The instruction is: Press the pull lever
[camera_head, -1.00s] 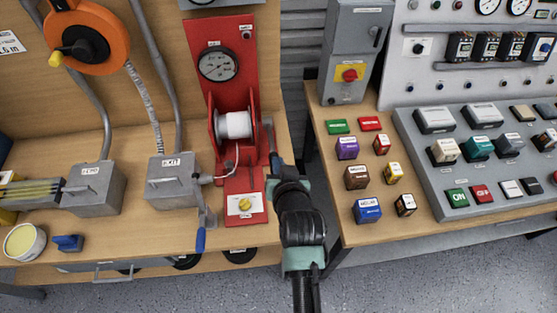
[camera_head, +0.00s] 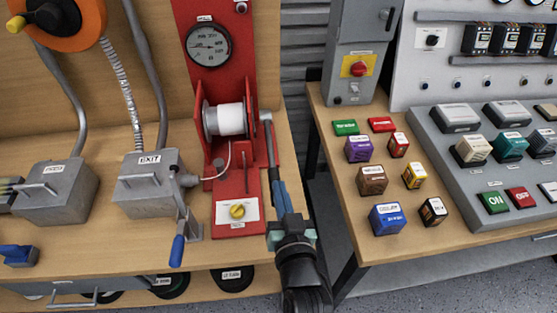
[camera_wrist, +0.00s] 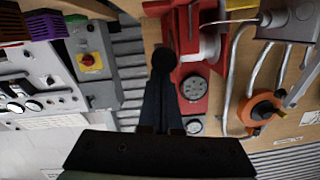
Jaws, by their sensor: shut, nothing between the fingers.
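The pull lever (camera_head: 269,145) is a slim dark bar on the right side of the red winch stand (camera_head: 234,190), standing nearly upright beside the white reel (camera_head: 231,119). My gripper (camera_head: 279,194) is shut at the lower end of this bar, over the bench's right edge. In the wrist view, the shut fingers (camera_wrist: 161,98) point at a dark round end (camera_wrist: 163,60), probably the lever's, left of the red stand. The fingers overlap it there; I cannot tell whether they touch. Nothing is held. My arm hides part of the bench edge.
The grey EXIT box (camera_head: 150,183) has a blue-handled crank (camera_head: 177,250) left of the stand. Across a gap, the right bench holds several coloured blocks (camera_head: 372,180) and a grey button console (camera_head: 470,195).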

